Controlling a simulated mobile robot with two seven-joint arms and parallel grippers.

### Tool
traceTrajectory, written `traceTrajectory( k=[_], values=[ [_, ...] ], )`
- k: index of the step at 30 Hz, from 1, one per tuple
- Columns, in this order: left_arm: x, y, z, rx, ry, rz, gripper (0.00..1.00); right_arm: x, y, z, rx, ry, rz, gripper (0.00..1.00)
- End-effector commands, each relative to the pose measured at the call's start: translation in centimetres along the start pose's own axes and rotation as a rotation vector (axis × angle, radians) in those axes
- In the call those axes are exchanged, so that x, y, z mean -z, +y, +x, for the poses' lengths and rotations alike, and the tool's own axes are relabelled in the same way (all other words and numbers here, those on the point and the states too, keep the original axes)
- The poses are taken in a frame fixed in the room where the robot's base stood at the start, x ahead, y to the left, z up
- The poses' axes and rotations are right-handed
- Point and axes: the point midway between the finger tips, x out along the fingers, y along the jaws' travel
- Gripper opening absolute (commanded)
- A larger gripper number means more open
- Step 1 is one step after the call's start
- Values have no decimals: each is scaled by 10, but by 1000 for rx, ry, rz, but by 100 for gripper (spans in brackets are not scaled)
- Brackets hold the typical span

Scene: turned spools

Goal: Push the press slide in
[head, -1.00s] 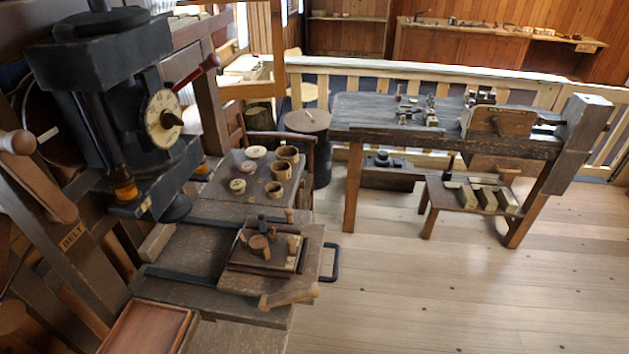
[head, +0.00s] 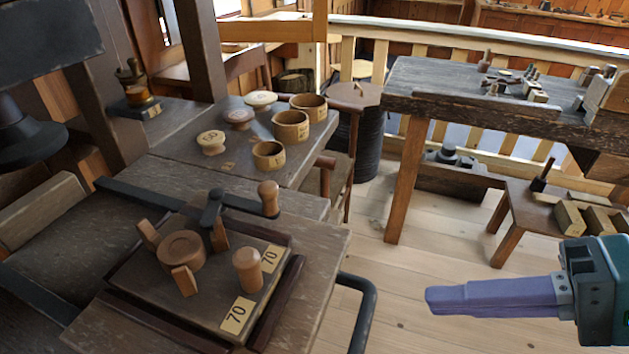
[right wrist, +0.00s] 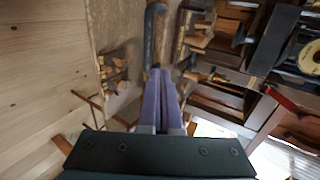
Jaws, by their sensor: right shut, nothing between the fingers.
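The press slide (head: 325,255) is a grey wooden board lying between dark rails, with a black bar handle (head: 366,305) on its right end. On it sits a dark block (head: 215,305) labelled 70, which carries a round wooden piece, pegs and a black clamp. My right gripper (head: 428,300) has purple fingers, shut and empty, in the air to the right of the handle and pointing towards it. In the right wrist view, the shut fingertips (right wrist: 161,74) lie just below the black handle (right wrist: 151,35) in the picture; I see a gap in the head view. My left gripper is not in view.
A dark bench (head: 480,95) and a low stool (head: 520,205) with boxes stand at the right. The plank floor (head: 400,280) between is clear.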

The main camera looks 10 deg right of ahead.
Motion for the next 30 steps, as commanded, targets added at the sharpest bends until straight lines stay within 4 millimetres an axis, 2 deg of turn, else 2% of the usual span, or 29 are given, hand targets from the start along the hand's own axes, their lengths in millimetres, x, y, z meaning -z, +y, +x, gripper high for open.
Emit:
traceTrajectory(
  k=[5,12,18,23,30],
  values=[
    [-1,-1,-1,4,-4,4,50,1,-2,17,8,2,6,0],
    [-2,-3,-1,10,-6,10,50,0,-2,62,7,1,7,0],
    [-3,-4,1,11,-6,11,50,0,-1,90,4,0,4,0],
    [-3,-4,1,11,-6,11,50,0,-1,98,2,0,3,0],
    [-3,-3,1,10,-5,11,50,0,-1,99,1,0,2,0]
  ],
)
